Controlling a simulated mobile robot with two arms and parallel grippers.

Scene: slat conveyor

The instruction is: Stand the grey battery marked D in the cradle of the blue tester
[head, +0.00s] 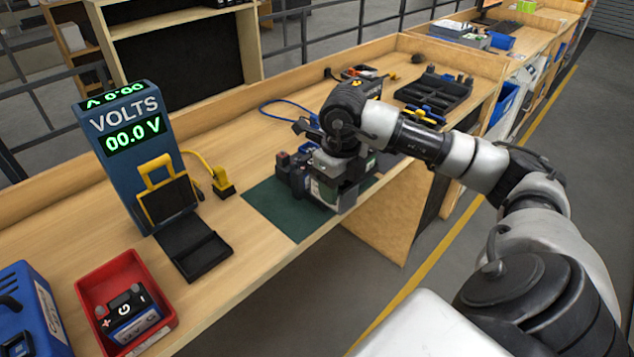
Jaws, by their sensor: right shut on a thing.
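The blue tester (133,135) stands on the left part of the bench, its display reading 00.0 V. Its black cradle (192,247) at the foot is empty, below a dark plate with a yellow frame (160,175). My right gripper (336,158) points down over the green mat and is shut on a grey battery (325,190) with a pale label. Its letter is not readable, and the gripper hides much of its top. I cannot tell whether it touches the mat. My left gripper is not in view.
A dark battery (292,174) with a red terminal is left of the held one. The green mat (282,215) is bare in front. A red bin (155,337) holds a battery marked G. A yellow plug (222,185) lies beside the tester. A black tray (435,90) stands farther back.

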